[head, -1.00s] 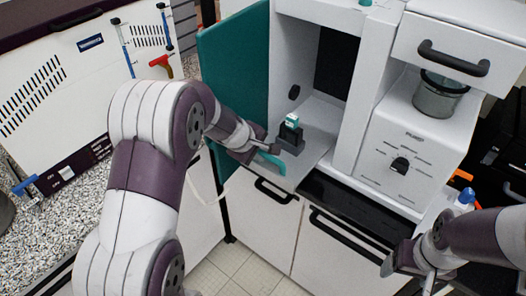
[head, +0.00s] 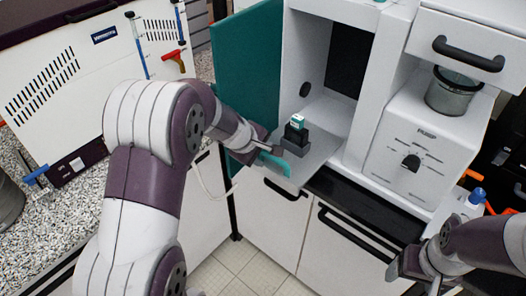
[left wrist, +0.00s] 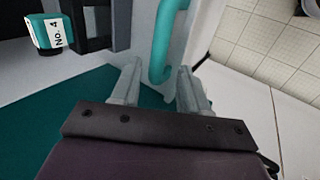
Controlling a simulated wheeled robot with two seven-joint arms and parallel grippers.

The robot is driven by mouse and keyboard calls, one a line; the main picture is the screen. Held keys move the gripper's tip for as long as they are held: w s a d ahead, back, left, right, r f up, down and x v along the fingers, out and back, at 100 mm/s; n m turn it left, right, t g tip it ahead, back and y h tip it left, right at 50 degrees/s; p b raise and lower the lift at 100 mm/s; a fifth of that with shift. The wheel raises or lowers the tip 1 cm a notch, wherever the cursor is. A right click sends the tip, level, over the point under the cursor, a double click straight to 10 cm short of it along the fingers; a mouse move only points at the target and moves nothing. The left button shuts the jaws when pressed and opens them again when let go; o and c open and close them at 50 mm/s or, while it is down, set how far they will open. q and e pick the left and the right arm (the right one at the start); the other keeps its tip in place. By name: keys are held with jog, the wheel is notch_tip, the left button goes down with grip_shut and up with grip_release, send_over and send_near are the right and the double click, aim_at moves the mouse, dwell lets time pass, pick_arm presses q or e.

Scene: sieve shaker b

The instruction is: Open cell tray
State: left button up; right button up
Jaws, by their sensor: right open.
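The cell tray (head: 318,150) is a grey shelf at the bottom of the open compartment, with a teal handle (head: 274,164) at its front left. A dark holder with a small teal and white block (head: 297,122) stands on it. The block, marked "No. 4", also shows in the left wrist view (left wrist: 45,34). My left gripper (head: 262,155) is at the handle. In the left wrist view its fingers (left wrist: 158,90) are apart, with the handle's curved end (left wrist: 162,72) between and beyond them; contact cannot be told. My right gripper (head: 412,264) is open and empty at the lower right.
The teal door (head: 243,70) stands open left of the compartment. Cabinet fronts with black bar handles (head: 355,232) lie below the tray. A white unit with a knob (head: 411,163) and a metal pot (head: 452,92) stand to the right. Tiled floor (head: 240,268) is free below.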

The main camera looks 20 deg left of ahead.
pick_arm(q)
jog(key=v, duration=1.2)
jog(key=shift+s+r+p, duration=0.2)
jog(key=shift+r+p, duration=0.1)
jog(key=shift+p, duration=0.1)
jog(key=shift+a, duration=0.1)
jog(key=s+d+f+m+g+y, duration=0.1)
jog(key=s+d+f+m+g, duration=0.1)
jog(key=s+f+m, duration=0.3)
jog(key=s+d+f+m+g+y, duration=0.1)
jog(key=s+d+f+m+g, duration=0.2)
jog(key=s+f+m, duration=0.3)
jog(key=s+m, duration=0.3)
